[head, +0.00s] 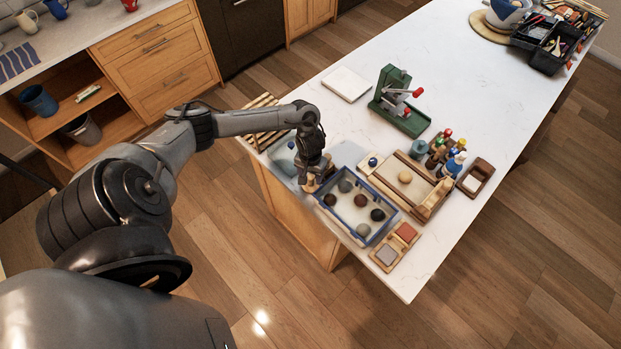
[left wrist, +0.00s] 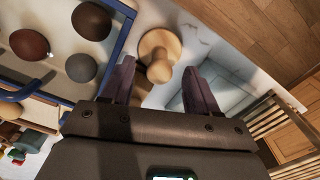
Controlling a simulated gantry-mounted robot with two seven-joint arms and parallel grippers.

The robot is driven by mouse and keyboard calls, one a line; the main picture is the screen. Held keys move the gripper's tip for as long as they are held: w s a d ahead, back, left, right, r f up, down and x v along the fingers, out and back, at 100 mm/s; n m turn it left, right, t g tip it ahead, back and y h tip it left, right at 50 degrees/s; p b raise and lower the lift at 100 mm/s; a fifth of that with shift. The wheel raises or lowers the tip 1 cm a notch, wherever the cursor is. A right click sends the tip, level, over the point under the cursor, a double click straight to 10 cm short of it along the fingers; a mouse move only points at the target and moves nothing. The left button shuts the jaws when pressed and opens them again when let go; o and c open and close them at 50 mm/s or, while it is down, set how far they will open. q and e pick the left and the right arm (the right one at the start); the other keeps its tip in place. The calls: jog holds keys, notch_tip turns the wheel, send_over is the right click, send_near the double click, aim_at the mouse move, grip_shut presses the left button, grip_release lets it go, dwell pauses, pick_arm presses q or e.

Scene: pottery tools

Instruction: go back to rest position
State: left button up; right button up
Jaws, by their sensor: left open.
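My left gripper (head: 313,178) points down over the near left edge of the white island, just left of the blue-rimmed tray (head: 384,228). In the left wrist view its two dark fingers (left wrist: 160,88) stand apart. A pale wooden knob-shaped tool (left wrist: 158,52) with a round base stands on the countertop just beyond the fingertips, roughly in line with the gap. I cannot tell if the fingers touch it. In the head view the gripper partly hides this tool. My right gripper is in neither view.
The blue tray holds several dark and grey balls. A slatted rack (head: 262,103) lies at the left edge.

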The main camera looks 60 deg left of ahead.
pick_arm(q)
notch_tip(320, 180, up, 5)
jog(key=shift+r, duration=0.1)
jog(key=shift+s+r, duration=0.1)
jog(key=shift+r, duration=0.25)
jog(key=s+d+f+g+h+p, duration=0.1)
jog(key=s+d+f+g+h, duration=0.1)
jog(key=s+d+f, duration=0.6)
jog(key=s+d+r+t+h+p, duration=0.1)
jog(key=s+d+r+t+h, duration=0.15)
jog(key=d, duration=1.05)
jog(key=s+d+r+t+h+p, duration=0.1)
jog(key=s+d, duration=0.2)
jog(key=d, duration=0.9)
jog(key=w+d+r+m+t+y, duration=0.1)
jog(key=w+d+r+t, duration=0.15)
jog(key=r, duration=0.35)
jog(key=a+r+m+y, duration=0.4)
jog(key=a+r+m, duration=0.4)
jog(key=a+r, duration=0.2)
jog(key=shift+a+r, duration=0.4)
jog(key=shift+a, duration=0.55)
